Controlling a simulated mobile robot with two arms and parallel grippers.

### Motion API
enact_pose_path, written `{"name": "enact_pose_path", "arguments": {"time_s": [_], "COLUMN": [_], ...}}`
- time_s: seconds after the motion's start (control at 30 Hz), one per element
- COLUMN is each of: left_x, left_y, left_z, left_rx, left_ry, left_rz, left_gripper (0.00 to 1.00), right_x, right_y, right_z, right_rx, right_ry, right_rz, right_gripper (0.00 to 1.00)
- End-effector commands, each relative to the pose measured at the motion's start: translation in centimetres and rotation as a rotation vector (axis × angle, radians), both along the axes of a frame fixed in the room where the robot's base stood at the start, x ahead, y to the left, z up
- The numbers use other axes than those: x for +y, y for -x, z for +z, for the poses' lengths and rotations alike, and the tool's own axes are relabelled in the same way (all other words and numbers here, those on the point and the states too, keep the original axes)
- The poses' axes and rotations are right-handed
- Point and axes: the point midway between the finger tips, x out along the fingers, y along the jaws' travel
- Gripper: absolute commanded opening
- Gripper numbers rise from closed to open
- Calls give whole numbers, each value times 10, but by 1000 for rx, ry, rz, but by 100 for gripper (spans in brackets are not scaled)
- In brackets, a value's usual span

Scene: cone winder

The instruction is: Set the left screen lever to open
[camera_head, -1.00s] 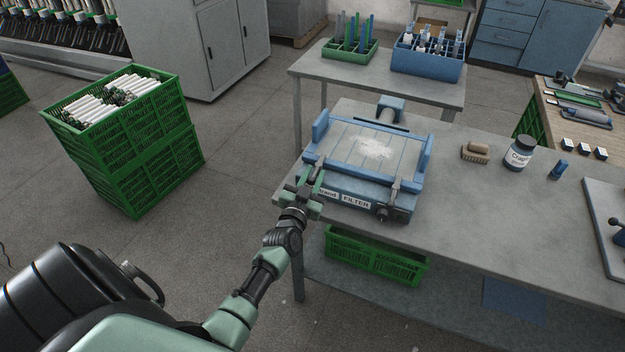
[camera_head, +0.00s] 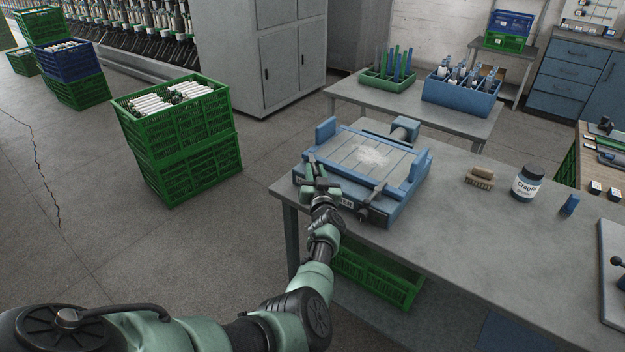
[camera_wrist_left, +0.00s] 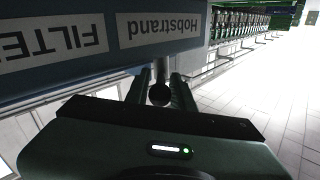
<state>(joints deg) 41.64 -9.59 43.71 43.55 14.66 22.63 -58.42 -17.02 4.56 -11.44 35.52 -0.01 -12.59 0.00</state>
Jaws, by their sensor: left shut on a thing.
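The blue filter unit (camera_head: 408,204) stands on the grey table, its framed screen (camera_head: 345,150) facing up with white dust in the middle. My left gripper (camera_head: 318,184) is at the unit's front left corner. In the left wrist view my left gripper (camera_wrist_left: 160,88) is shut on the left screen lever, whose dark round end (camera_wrist_left: 159,95) shows between the fingers, just beside the Hobstrand label (camera_wrist_left: 160,28). In the head view the gripper hides this lever, so its setting cannot be read. The right lever (camera_head: 378,193) is at the front right corner. My right gripper is out of view.
A brush (camera_head: 480,177), a labelled jar (camera_head: 527,183) and a small blue block (camera_head: 569,205) stand right of the unit. A green crate (camera_head: 375,275) sits under the table. Stacked green crates (camera_head: 190,165) stand on the floor to the left.

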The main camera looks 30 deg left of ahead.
Motion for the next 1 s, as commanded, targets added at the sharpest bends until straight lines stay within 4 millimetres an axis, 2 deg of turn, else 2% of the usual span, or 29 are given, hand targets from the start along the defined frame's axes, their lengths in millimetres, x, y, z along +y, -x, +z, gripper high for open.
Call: {"name": "enact_pose_path", "arguments": {"time_s": [0.13,0.57,0.6,0.63,1.0], "left_x": [0,2,2,2,3], "left_y": [-2,-2,-2,-2,-1], "left_z": [-1,0,0,0,1], "left_rx": [0,-1,-1,-2,-2], "left_ry": [4,2,1,1,1], "left_rz": [22,32,32,33,33], "left_gripper": [0,0,32,40,42], "right_x": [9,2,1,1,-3], "right_y": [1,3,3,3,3], "right_z": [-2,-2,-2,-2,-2], "right_rx": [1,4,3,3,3], "right_ry": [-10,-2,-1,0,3], "right_rz": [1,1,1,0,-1], "right_gripper": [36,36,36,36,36]}}
